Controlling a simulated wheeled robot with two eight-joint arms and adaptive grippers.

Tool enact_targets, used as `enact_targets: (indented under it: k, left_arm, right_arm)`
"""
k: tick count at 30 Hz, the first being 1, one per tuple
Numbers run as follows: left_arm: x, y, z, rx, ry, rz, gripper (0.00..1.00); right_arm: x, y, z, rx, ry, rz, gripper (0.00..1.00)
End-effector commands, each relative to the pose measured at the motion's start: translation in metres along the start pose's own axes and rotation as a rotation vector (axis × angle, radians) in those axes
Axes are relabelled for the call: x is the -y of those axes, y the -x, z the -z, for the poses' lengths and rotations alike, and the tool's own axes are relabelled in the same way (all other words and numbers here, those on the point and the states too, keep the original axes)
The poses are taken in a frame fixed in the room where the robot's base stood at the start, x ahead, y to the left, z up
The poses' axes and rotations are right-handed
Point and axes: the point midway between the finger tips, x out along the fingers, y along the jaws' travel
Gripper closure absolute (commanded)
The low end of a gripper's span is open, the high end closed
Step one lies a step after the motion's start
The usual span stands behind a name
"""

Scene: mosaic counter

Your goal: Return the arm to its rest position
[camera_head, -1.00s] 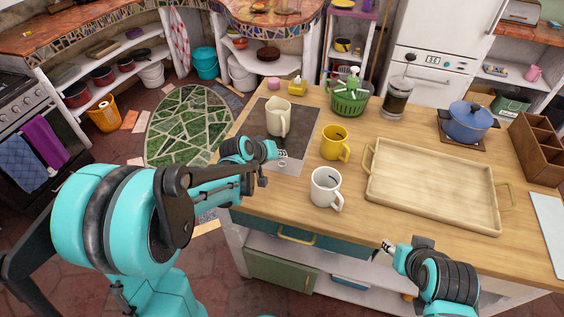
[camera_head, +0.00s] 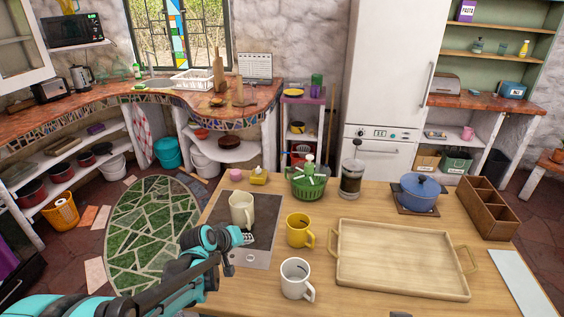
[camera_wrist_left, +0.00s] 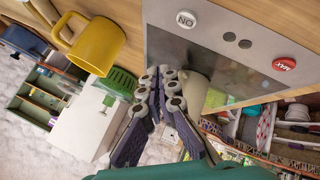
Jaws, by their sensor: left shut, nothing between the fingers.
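My left arm comes in from the lower left in the head view. Its gripper (camera_head: 246,238) is over the front left part of a grey plate (camera_head: 252,256) on the counter, just in front of a cream mug (camera_head: 241,210). In the left wrist view the fingers (camera_wrist_left: 160,110) are together with nothing between them. The cream mug (camera_wrist_left: 196,90) is partly hidden behind them there. The grey plate carries a red button marked MAX (camera_wrist_left: 284,64). My right gripper is outside the head view.
A yellow mug (camera_head: 299,232) and a white mug (camera_head: 295,280) stand right of my left gripper. Farther right are a wooden tray (camera_head: 400,290), a blue pot (camera_head: 420,195) and a wooden divided box (camera_head: 487,210).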

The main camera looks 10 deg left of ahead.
Motion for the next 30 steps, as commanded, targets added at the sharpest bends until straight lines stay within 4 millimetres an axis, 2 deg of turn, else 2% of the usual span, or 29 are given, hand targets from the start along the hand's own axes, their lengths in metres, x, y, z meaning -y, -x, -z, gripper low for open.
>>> enact_targets:
  k: [4, 8, 12, 18, 24, 30]
  left_arm:
    - [-0.005, 0.018, -0.009, 0.006, -0.034, 0.018, 1.0]
    - [-0.011, 0.057, -0.031, 0.021, -0.114, 0.062, 1.0]
    - [-0.01, 0.105, -0.065, 0.039, -0.225, 0.123, 1.0]
    - [0.008, 0.159, -0.116, 0.06, -0.377, 0.209, 1.0]
    - [0.027, 0.187, -0.149, 0.072, -0.479, 0.267, 1.0]
    - [0.034, 0.194, -0.159, 0.076, -0.511, 0.285, 1.0]
  right_arm:
    - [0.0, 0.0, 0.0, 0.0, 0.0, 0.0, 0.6]
    - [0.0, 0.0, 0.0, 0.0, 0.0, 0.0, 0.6]
    - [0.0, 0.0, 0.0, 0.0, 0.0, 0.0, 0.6]
    - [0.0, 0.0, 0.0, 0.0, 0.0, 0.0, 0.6]
    - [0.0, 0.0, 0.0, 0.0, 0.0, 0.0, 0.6]
    - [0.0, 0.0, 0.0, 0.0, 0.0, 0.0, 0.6]
